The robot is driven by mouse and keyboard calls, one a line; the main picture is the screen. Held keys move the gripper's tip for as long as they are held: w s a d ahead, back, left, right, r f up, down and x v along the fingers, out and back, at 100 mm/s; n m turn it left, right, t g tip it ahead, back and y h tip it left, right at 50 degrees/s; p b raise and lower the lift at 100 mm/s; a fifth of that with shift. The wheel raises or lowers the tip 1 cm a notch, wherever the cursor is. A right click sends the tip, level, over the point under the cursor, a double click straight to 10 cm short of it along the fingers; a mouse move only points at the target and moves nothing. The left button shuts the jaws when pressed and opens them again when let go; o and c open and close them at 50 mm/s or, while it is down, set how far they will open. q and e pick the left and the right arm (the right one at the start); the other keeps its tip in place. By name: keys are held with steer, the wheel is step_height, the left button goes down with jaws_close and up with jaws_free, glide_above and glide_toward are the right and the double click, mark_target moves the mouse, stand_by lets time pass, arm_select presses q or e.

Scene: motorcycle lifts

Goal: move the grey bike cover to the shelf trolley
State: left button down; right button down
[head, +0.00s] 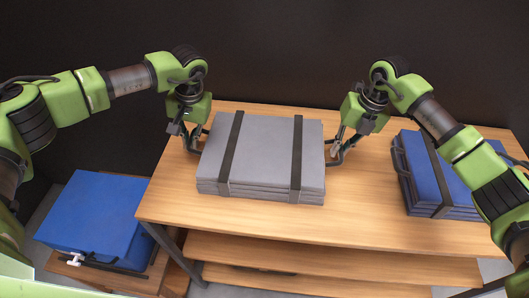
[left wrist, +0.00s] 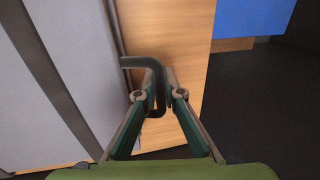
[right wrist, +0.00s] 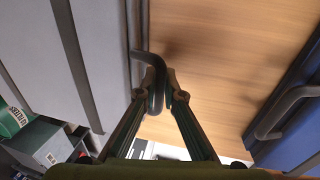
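The grey bike cover (head: 265,160) is a flat folded pack with two dark straps and a dark handle on each side. It looks level on the wooden top of a shelved unit (head: 350,235); I cannot tell whether it is slightly raised. My left gripper (head: 196,145) has its fingers closed around the left handle, which shows between them in the left wrist view (left wrist: 159,90). My right gripper (head: 338,150) has its fingers closed around the right handle, which shows in the right wrist view (right wrist: 158,88). I cannot tell which unit is the shelf trolley.
A blue folded pack (head: 445,175) with a dark strap and handle lies right of the grey cover on the same top. A blue box (head: 95,220) sits on a low wooden stand at the left. Bare wood shows between the two packs. A dark wall stands behind.

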arm_select(q)
steer(key=shift+w+r, duration=0.1)
steer(key=shift+r, duration=0.15)
arm_select(e)
steer(key=shift+r, duration=0.2)
